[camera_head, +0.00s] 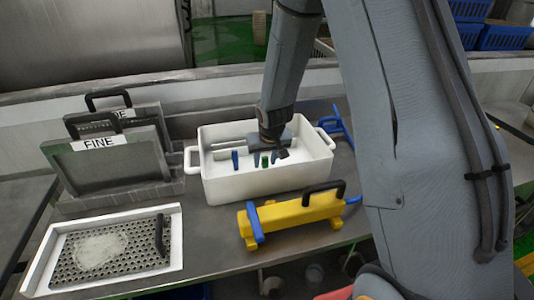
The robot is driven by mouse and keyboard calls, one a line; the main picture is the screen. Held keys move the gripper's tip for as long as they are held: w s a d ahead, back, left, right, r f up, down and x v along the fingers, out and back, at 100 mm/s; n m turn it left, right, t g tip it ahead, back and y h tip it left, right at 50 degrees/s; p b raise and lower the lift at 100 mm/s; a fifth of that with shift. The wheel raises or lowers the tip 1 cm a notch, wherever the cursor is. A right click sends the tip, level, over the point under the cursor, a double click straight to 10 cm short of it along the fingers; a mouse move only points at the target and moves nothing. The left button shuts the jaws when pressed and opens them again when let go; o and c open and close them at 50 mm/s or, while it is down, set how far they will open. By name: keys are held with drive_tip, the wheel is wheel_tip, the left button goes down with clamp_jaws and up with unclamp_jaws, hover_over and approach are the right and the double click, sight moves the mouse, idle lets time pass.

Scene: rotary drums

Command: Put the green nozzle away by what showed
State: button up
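A white two-handled bin (262,185) stands on the grey table. Inside it, small nozzles stand upright in a row: a blue one (235,158) at the left, and a green nozzle (264,161) close beside other small blue ones. My gripper (272,152) reaches down into the bin from above, right over the green nozzle. Its fingers are small and dark and partly merge with the nozzles. I cannot tell whether it touches or holds the green nozzle.
A white tray (175,236) at the front left holds a perforated plate (140,245) with a pale granular patch. A yellow block (290,217) with a black handle and blue parts lies before the bin.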

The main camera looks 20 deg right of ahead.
drive_tip(key=b+v, duration=0.3)
drive_tip(key=v, duration=0.9)
drive_tip(key=shift+r, duration=0.1)
